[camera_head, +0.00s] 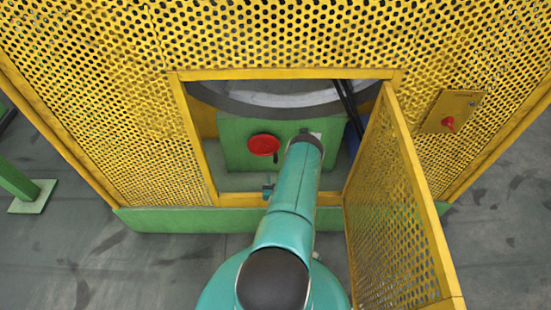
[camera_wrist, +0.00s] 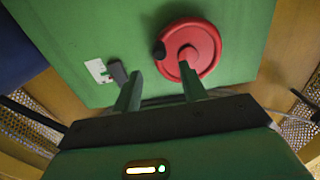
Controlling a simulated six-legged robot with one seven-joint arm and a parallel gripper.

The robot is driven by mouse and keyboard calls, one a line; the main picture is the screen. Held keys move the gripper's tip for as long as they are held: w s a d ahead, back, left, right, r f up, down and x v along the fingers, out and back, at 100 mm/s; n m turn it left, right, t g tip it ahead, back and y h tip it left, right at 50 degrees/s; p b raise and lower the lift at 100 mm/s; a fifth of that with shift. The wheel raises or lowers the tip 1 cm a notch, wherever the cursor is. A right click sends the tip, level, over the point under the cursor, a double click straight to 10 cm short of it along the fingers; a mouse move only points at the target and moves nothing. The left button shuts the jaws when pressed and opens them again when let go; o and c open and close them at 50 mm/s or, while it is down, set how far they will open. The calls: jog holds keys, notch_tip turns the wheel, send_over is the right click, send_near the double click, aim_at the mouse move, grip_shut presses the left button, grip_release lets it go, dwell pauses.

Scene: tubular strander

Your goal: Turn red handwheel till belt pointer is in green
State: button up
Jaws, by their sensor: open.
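The red handwheel (camera_head: 263,144) is on a green panel (camera_head: 232,130) inside the guard opening. In the wrist view the handwheel (camera_wrist: 205,40) shows a black knob (camera_wrist: 158,51) at its left rim. My gripper (camera_wrist: 159,70) is open and empty, facing the panel. Its right finger overlaps the wheel's lower part in the picture; I cannot tell whether they touch. Its left finger is left of the wheel. A small white plate (camera_wrist: 98,70) with a dark piece (camera_wrist: 118,72) beside it is on the panel; its markings and any pointer are too small to read.
A yellow perforated guard (camera_head: 110,110) surrounds the opening. Its mesh door (camera_head: 395,200) stands open close to the right of my arm. A yellow box with a red switch (camera_head: 449,123) is on the guard at right. Dark cables (camera_head: 347,103) run at the opening's upper right.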

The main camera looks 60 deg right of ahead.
aim_at(276, 163)
jog(key=x, duration=0.9)
jog(key=shift+w+d, duration=0.1)
jog(key=shift+d, duration=0.15)
grip_shut()
